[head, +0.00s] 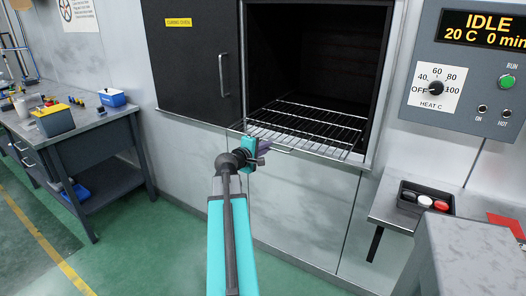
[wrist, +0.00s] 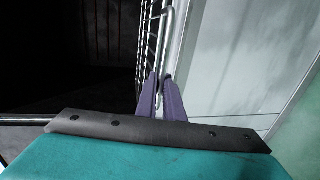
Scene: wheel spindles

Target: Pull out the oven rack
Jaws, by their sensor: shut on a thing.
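The oven rack (head: 312,122) is a silver wire grid inside the dark oven (head: 330,50). Its front edge reaches the opening's lower sill and appears to stick out slightly past it. My gripper (head: 265,149) is at the left part of the rack's front edge. In the wrist view, the two purple fingers of my gripper (wrist: 162,88) are shut on the wire loop (wrist: 169,25) along the rack's front. The rack's grid (wrist: 147,40) runs just left of the loop there. The exact contact is partly hidden between the fingers.
The dark oven door (head: 192,65) stands to the left of the opening, clear of it. The control panel (head: 468,70) reads IDLE at the right. The green floor in front looks free; a workbench (head: 75,130) stands left.

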